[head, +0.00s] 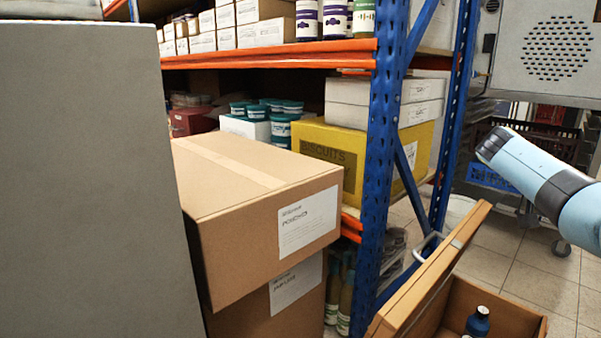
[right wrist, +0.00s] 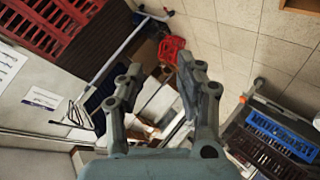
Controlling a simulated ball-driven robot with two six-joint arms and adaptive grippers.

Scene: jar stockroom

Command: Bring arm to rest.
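My right arm (head: 560,190) comes in from the right edge in the head view, a light blue link with a dark band, raised in front of the shelving's right side. Its gripper cannot be made out there. In the right wrist view my right gripper (right wrist: 158,70) has its two fingers spread apart, with nothing held between them. Behind the fingers are blurred items near the floor and a wall. My left arm and left gripper are not in view.
Stacked cardboard boxes (head: 250,210) and a large grey surface (head: 85,180) fill the left. A blue shelf upright (head: 378,150) stands mid-right. Tiled floor (head: 545,275) shows right. A red crate (right wrist: 50,22) shows in the wrist view.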

